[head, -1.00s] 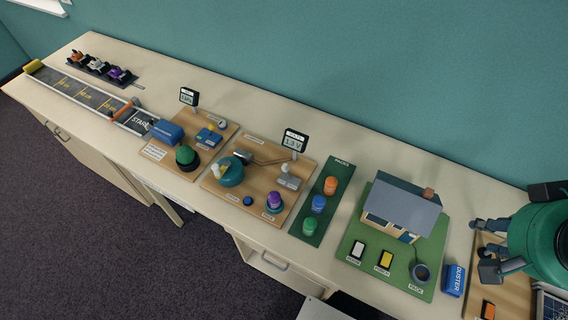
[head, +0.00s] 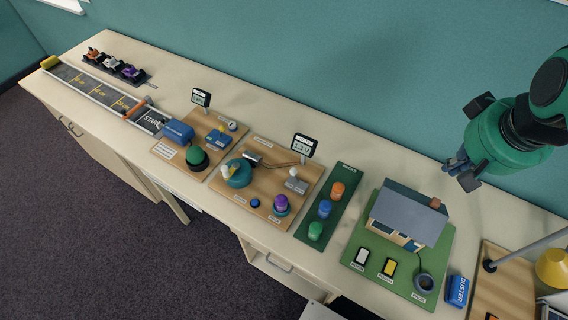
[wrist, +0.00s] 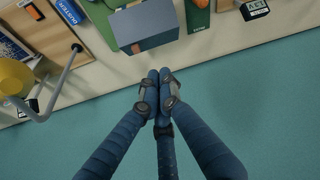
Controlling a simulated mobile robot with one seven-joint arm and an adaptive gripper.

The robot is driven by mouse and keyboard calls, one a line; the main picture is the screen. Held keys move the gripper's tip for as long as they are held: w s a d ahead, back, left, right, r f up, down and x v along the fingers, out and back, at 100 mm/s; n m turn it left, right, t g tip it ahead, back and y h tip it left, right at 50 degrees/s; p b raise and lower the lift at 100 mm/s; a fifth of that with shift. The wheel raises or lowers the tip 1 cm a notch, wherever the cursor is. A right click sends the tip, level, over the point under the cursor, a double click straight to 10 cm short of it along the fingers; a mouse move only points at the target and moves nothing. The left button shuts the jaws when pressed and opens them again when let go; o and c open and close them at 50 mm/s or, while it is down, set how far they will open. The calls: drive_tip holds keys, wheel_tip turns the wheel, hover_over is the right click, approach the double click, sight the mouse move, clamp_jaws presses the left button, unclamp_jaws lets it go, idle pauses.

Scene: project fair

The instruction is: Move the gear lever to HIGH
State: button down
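No part in view is clearly marked as the gear lever, and I cannot read HIGH on any label. A small grey block (head: 297,186) with a white knob (head: 293,171) stands on the wooden board (head: 262,210) with the teal wheel (head: 237,181); I cannot tell whether it is the lever. My gripper (head: 458,162) is high at the right in the head view, beyond the model house and far from that board. In the wrist view its blue fingers (wrist: 160,82) are drawn together with nothing visible between them.
The model house (head: 408,214) on a green board is nearest my gripper; its roof also shows in the wrist view (wrist: 146,24). A yellow lamp (head: 552,267) and a blue duster (head: 458,290) are at the right. Meters (head: 304,146) stand upright. Bench behind the boards is clear.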

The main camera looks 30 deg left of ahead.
drive_tip(key=w+a+f+n+g, duration=0.1)
drive_tip(key=w+a+f+n, duration=0.15)
drive_tip(key=a, duration=0.25)
drive_tip(key=w+a+f+n, duration=0.1)
drive_tip(key=w+a, duration=0.2)
drive_tip(key=a, duration=0.2)
drive_tip(key=n+g+p, duration=0.2)
drive_tip(key=n, duration=0.5)
hover_over(295, 176)
drive_tip(key=w, duration=0.5)
wheel_tip(295, 176, down, 14)
drive_tip(key=s+a+f+n+h, duration=0.1)
drive_tip(key=s+a+f, duration=0.3)
drive_tip(key=a+f, duration=0.4)
drive_tip(key=shift+s+a+f+n+g+p, duration=0.2)
drive_tip(key=shift+a+f+n+g+p, duration=0.25)
drive_tip(key=shift+n, duration=0.2)
drive_tip(key=shift+d+f, duration=0.1)
drive_tip(key=shift+f, duration=0.05)
wheel_tip(295, 176, down, 10)
drive_tip(key=shift+d+r+b, duration=0.1)
drive_tip(key=shift+b, duration=0.4)
drive_tip(key=shift+d+r, duration=0.35)
drive_tip(key=shift+d, duration=0.55)
drive_tip(key=shift+d+r, duration=0.35)
drive_tip(key=shift+d, duration=0.55)
